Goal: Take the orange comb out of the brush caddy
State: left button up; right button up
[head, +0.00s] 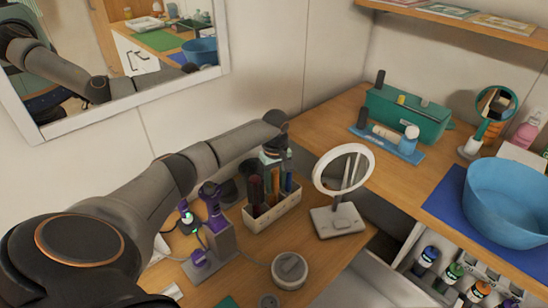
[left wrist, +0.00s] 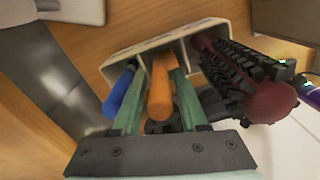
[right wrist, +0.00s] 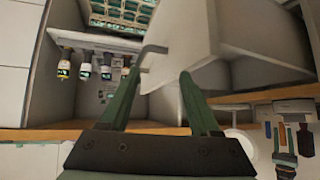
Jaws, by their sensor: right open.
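The orange comb (left wrist: 159,92) stands in the white brush caddy (left wrist: 120,62), its handle pointing out toward my left wrist camera. My left gripper (left wrist: 160,80) has its green fingers on either side of the handle and appears shut on it. In the head view my left gripper (head: 272,158) hangs over the caddy (head: 272,216) and partly hides its contents. A blue item (left wrist: 120,92) stands on one side of the comb, and a dark-bristled brush with a dark red handle (left wrist: 270,102) on the other. My right gripper (right wrist: 160,80) is open and empty, away from the caddy.
A ring-light mirror (head: 343,180) stands right of the caddy. A stand with purple items (head: 213,238) is on its left. A round grey device (head: 290,270) sits in front. A blue basin (head: 505,205) is at the right. A white panel (right wrist: 185,45) is close to my right gripper.

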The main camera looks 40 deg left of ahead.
pick_arm(q)
grip_shut()
jog(key=shift+r, duration=0.15)
